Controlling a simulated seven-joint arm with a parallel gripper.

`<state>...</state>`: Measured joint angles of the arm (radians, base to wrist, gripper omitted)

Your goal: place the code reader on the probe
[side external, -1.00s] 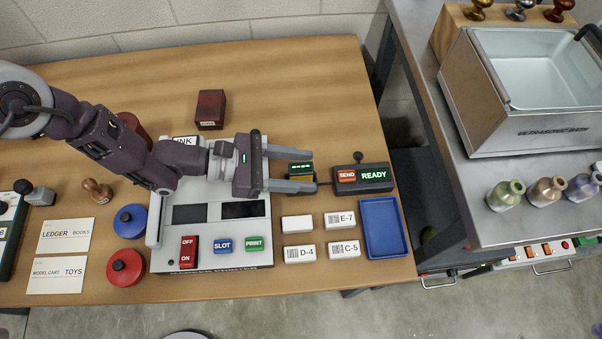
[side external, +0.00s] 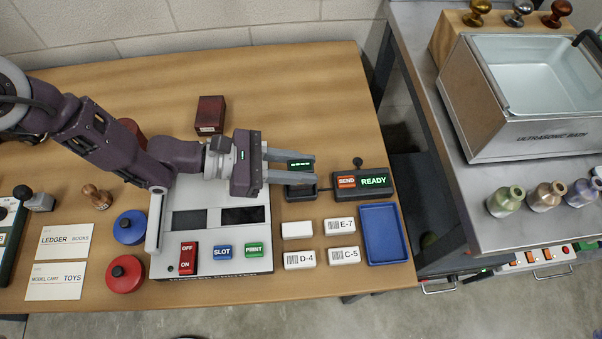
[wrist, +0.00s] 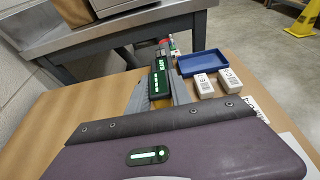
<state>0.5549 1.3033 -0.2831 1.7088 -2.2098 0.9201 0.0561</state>
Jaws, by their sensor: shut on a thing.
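The code reader (side external: 300,164) is a small dark block with a row of green lights on top. My gripper (side external: 313,168) is shut on it, one finger on each side. It appears raised just above a dark holder (side external: 300,193) beside the SEND/READY unit (side external: 361,182). In the wrist view the reader (wrist: 157,96) shows between the fingers; its underside is hidden. No part is marked as a probe; the blank white block (side external: 297,230) among the labelled blocks may be it, but I cannot tell.
Labelled white blocks E-7 (side external: 339,226), D-4 (side external: 299,260) and C-5 (side external: 344,255) stand near the blue tray (side external: 383,233). The printer (side external: 213,271) lies below my arm. A dark red box (side external: 210,115) stands behind. The back right of the table is clear.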

